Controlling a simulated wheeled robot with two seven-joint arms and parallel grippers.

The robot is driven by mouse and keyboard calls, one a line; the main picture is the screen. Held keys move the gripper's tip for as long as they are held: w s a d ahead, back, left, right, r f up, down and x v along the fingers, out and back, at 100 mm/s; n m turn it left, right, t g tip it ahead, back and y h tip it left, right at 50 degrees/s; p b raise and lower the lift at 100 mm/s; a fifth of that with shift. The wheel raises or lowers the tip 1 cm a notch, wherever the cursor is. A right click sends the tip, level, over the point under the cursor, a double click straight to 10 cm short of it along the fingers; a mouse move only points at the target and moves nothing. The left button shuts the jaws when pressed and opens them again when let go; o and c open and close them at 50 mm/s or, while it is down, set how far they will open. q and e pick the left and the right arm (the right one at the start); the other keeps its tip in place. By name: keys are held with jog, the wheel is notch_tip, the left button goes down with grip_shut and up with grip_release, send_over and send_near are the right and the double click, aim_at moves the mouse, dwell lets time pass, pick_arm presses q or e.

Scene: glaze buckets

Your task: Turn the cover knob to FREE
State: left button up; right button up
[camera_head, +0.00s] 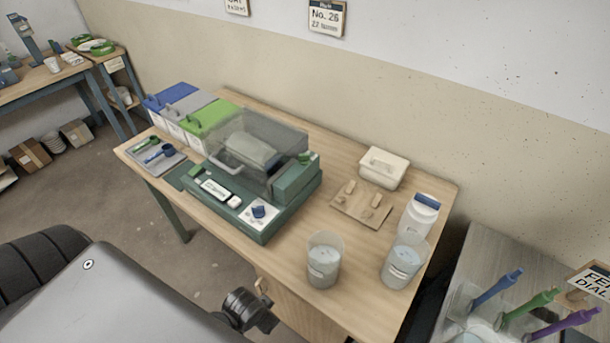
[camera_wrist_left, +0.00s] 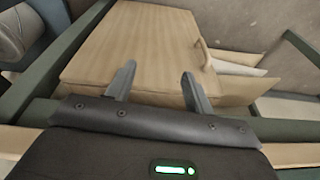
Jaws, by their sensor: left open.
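A green machine base (camera_head: 285,222) with a clear, smoky cover (camera_head: 262,150) stands on the wooden table; the cover looks down. A blue knob (camera_head: 258,211) sits on a white marked plate at the base's front right corner. A small green part (camera_head: 305,158) sits at the cover's right side, on or by a green block. I cannot tell which is the cover knob, nor read its marks. My left gripper (camera_wrist_left: 156,80) is open and empty in the left wrist view, pointing at a wooden panel, with no knob in that view. My right gripper is not in view.
Two clear buckets (camera_head: 324,260) (camera_head: 403,262) and a white jar (camera_head: 419,216) stand at the table's right. Blue, grey and green lidded boxes (camera_head: 209,118) stand at the left. A wooden panel (camera_wrist_left: 140,45) with a handle lies between green bars in the wrist view.

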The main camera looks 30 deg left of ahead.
pick_arm(q)
jog(key=w+r+m+p, duration=0.2)
jog(key=w+r, duration=0.1)
jog(key=r, duration=0.7)
jog(key=m+t+y+p, duration=0.2)
jog(key=m+t+y, duration=0.3)
jog(key=m, duration=1.9)
send_near(304, 154)
jog(key=shift+g+y, duration=0.3)
jog(key=x, duration=0.2)
jog(key=p+x, duration=0.1)
jog(key=x, duration=0.2)
jog(key=p+x, duration=0.1)
jog(key=x, duration=0.2)
jog(key=shift+w+d+f, duration=0.15)
jog(key=shift+w, duration=0.2)
jog(key=shift+c, duration=0.2)
jog(key=shift+c, duration=1.1)
jog(key=c, duration=0.7)
